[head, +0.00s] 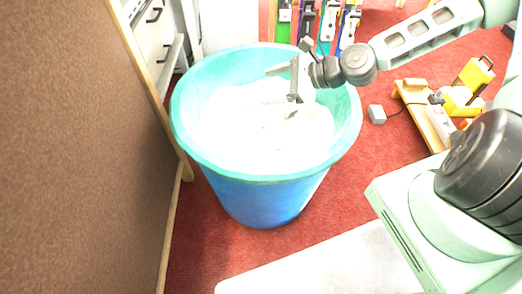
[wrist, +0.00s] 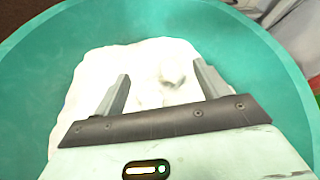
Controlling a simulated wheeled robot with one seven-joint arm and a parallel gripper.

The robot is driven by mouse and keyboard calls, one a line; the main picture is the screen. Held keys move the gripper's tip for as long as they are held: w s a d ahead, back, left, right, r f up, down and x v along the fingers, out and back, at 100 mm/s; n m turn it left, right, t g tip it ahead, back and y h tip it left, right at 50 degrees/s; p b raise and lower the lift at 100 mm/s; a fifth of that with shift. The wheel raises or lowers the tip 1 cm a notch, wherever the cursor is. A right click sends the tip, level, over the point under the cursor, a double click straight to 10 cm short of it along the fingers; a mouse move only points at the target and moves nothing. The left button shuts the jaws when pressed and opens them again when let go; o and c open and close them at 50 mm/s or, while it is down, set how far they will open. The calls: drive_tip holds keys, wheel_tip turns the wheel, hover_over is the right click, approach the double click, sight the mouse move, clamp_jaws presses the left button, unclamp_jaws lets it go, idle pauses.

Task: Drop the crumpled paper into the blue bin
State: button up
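The blue bin (head: 258,198) stands on the red floor, with a teal rim and inside. A white mass (head: 235,125) fills its lower part; it also shows in the wrist view (wrist: 90,75). My gripper (head: 281,84) is over the bin's mouth, inside the rim's outline. In the wrist view its two fingers (wrist: 161,70) are spread apart with nothing held between them. A small pale rounded lump (wrist: 172,74) shows on the white mass beyond the fingers. It may be the crumpled paper, but white on white I cannot tell for certain.
A brown panel (head: 75,150) with a wooden edge stands close to the bin's left. Tools hang behind the bin. A white surface (head: 320,268) lies in front.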

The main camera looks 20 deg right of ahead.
drive_tip(key=p+v, duration=0.7)
drive_tip(key=v, duration=1)
drive_tip(key=shift+d, duration=0.2)
drive_tip(key=shift+s, duration=0.15)
